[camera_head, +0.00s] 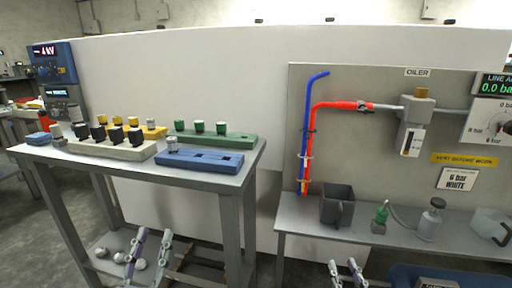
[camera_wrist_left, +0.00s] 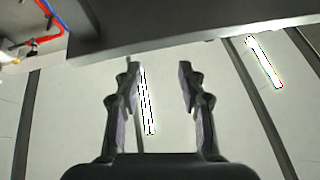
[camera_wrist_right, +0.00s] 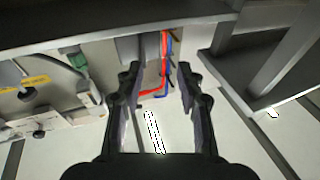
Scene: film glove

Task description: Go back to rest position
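My left gripper (camera_head: 148,252) shows low in the head view, in front of the left table. Its fingers are apart with nothing between them, as the left wrist view (camera_wrist_left: 158,85) shows. My right gripper (camera_head: 346,274) is at the bottom of the head view, below the front edge of the right bench. In the right wrist view (camera_wrist_right: 160,88) its fingers are apart and empty. Both grippers are low and touch no object that I can see.
The left table (camera_head: 200,180) carries a blue block (camera_head: 198,161), a green block (camera_head: 215,139) and a beige block (camera_head: 105,150) with black knobs. Red hose (camera_head: 335,105) hangs on the panel.

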